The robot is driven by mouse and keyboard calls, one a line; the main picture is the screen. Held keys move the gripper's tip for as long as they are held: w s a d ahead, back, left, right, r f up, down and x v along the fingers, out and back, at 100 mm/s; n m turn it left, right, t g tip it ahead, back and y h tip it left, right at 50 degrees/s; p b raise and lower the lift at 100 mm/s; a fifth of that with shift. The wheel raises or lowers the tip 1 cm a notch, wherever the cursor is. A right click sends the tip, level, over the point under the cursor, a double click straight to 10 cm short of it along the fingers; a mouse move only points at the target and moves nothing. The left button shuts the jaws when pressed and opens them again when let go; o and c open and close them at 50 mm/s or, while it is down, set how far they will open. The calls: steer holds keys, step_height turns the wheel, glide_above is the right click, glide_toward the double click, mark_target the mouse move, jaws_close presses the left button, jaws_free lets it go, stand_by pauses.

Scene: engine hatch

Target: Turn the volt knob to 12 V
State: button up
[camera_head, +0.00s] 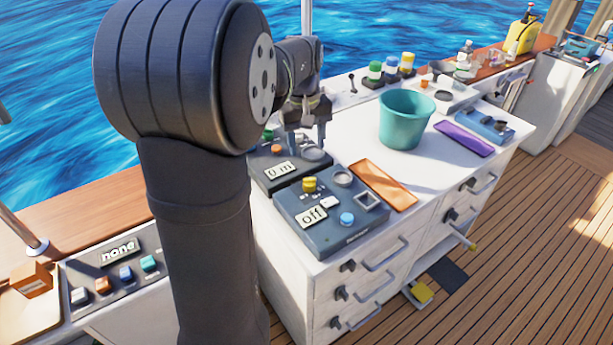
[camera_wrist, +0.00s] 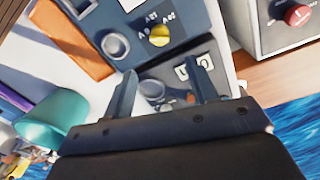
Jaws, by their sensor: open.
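The volt knob (camera_head: 309,184) is yellow and sits on a blue-grey control box (camera_head: 330,238) whose display (camera_head: 311,216) reads "Off". In the wrist view the yellow knob (camera_wrist: 160,36) shows beyond my fingertips, with small upside-down labels beside it, apparently volt marks. My gripper (camera_head: 308,138) is open and empty, pointing down over the darker box behind. In the wrist view its two fingers (camera_wrist: 160,70) are spread, with nothing between them touching. The knob is apart from my gripper. Its exact pointer direction is too small to read.
The darker box (camera_head: 262,178) with a "0 m" display stands close behind. An orange tray (camera_head: 383,186), a teal bucket (camera_head: 405,120) and a purple tray (camera_head: 464,139) are to the right. A panel reading "none" (camera_head: 117,252) is at left. Bare white counter lies around the bucket.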

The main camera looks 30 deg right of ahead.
mark_target(309, 179)
steer(key=f, duration=1.2)
steer(key=shift+s+d+f, duration=0.1)
steer(key=shift+d+f, duration=0.1)
steer(key=shift+d, duration=0.1)
steer(key=c, duration=0.9)
